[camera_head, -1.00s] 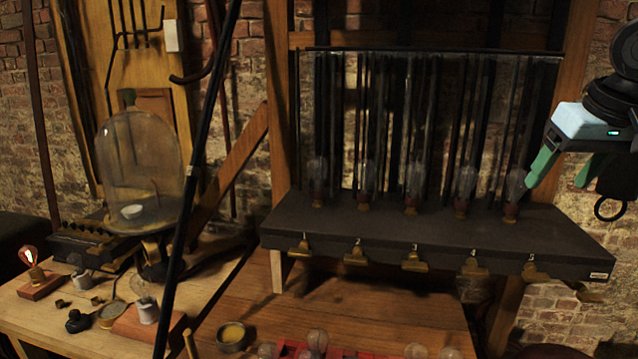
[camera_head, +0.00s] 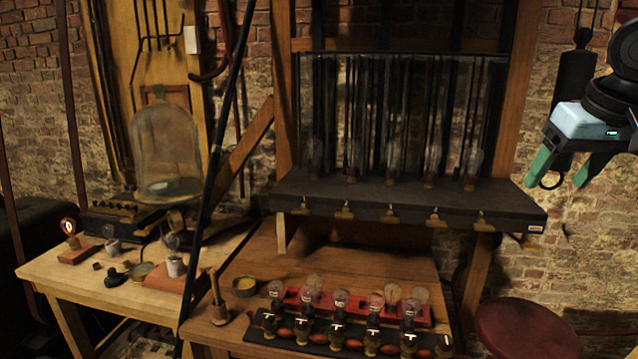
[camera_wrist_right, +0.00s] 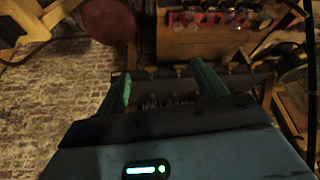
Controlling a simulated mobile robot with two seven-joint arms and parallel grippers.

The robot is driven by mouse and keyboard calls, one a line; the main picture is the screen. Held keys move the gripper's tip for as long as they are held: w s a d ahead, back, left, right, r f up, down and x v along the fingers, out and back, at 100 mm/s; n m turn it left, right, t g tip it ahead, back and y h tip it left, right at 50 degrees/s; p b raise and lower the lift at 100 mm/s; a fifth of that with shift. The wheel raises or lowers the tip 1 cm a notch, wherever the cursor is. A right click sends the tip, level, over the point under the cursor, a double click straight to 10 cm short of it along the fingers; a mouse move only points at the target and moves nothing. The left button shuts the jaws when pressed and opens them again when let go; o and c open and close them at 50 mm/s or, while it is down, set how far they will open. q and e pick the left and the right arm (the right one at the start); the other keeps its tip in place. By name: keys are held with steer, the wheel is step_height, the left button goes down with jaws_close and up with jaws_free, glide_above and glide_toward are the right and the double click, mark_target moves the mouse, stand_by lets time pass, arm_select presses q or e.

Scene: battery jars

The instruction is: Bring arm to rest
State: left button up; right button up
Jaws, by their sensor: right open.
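My right gripper (camera_head: 562,171) shows at the right edge of the head view, raised in the air beside the right end of the dark shelf (camera_head: 400,205). Its two green fingers are spread apart with nothing between them. In the right wrist view the green fingers of my right gripper (camera_wrist_right: 160,90) are also apart and empty. My left gripper is not in view.
Glass jars with bulbs (camera_head: 392,165) stand on the shelf. Below, a wooden bench (camera_head: 350,268) carries several bulbs in a red rack (camera_head: 420,312) and a dark rack. A bell jar (camera_head: 165,150) stands left. A red stool (camera_head: 528,330) stands lower right.

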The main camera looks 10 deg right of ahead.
steer(key=w+a+f+n, duration=0.2)
steer(key=w+a+f, duration=0.4)
steer(key=f, duration=0.4)
steer(key=a+f+n+t+y, duration=0.15)
steer(key=a+f, duration=0.35)
steer(key=f, duration=0.5)
steer(key=a+f+y, duration=0.2)
steer(key=a+f, duration=0.3)
steer(key=f, duration=0.5)
steer(key=a+f+n+t+y, duration=0.1)
steer(key=a+f, duration=0.4)
steer(key=f, duration=0.5)
steer(key=s+a+f+m+t, duration=0.1)
steer(key=s+a+f, duration=0.2)
steer(key=s+f, duration=1.05)
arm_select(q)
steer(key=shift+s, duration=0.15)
arm_select(e)
steer(key=s+d+f+h, duration=0.1)
steer(key=s+f, duration=0.3)
steer(key=s, duration=0.4)
steer(key=s+d+f+t+h, duration=0.1)
steer(key=s+f, duration=0.3)
steer(key=s, duration=0.5)
steer(key=shift+s+d+f, duration=0.2)
steer(key=shift+d, duration=0.7)
steer(key=shift+m, duration=0.25)
